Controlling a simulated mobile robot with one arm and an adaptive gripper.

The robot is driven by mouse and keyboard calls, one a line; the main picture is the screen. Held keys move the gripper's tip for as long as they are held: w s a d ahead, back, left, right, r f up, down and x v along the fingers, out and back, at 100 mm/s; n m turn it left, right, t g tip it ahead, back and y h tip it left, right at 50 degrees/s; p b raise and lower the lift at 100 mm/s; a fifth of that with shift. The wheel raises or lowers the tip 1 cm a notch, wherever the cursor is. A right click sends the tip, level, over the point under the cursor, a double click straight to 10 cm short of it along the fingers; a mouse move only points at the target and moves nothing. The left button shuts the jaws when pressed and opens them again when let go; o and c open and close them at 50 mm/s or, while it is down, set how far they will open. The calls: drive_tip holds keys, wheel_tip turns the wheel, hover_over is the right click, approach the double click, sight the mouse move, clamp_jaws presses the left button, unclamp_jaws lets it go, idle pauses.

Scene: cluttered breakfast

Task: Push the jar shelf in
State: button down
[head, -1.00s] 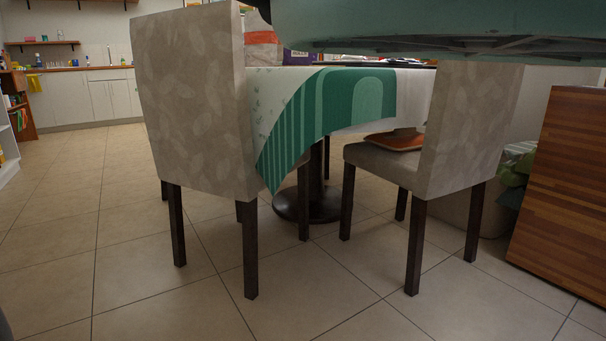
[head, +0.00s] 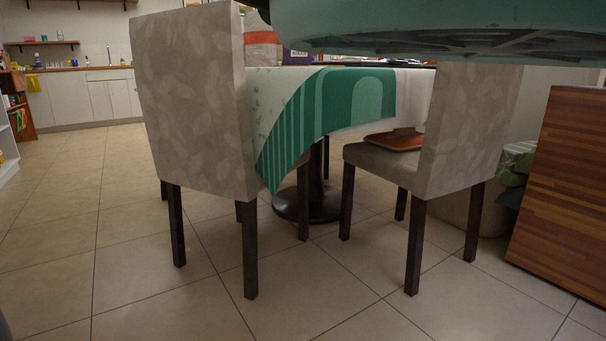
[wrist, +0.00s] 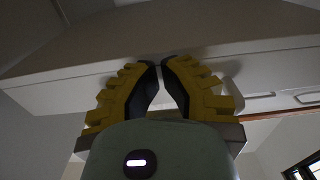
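I cannot make out a jar shelf for certain in either view. In the wrist view my gripper (wrist: 160,64) points up, its two yellow and black fingers drawn together with only a thin gap at the tips and nothing between them. A long pale panel or shelf edge (wrist: 60,88) runs across just beyond the fingertips; I cannot tell whether they touch it or whether it is the jar shelf. My gripper is not seen in the head view.
Two upholstered chairs, one at left (head: 195,100) and one at right (head: 470,130), stand at a table with a green and white cloth (head: 350,100). A wooden cabinet (head: 565,190) is at the right. Tiled floor (head: 70,200) is clear at the left. Wall shelves (head: 42,43) hang far back.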

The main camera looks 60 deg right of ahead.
drive_tip(key=shift+w+a+f+b, duration=0.1)
drive_tip(key=shift+w+a+b, duration=0.05)
drive_tip(key=shift+a+b, duration=0.25)
drive_tip(key=shift+w+a+b, duration=0.1)
drive_tip(key=shift+a+b, duration=0.1)
drive_tip(key=shift+b, duration=0.15)
drive_tip(key=shift+w+a, duration=0.15)
drive_tip(key=shift+a, duration=0.2)
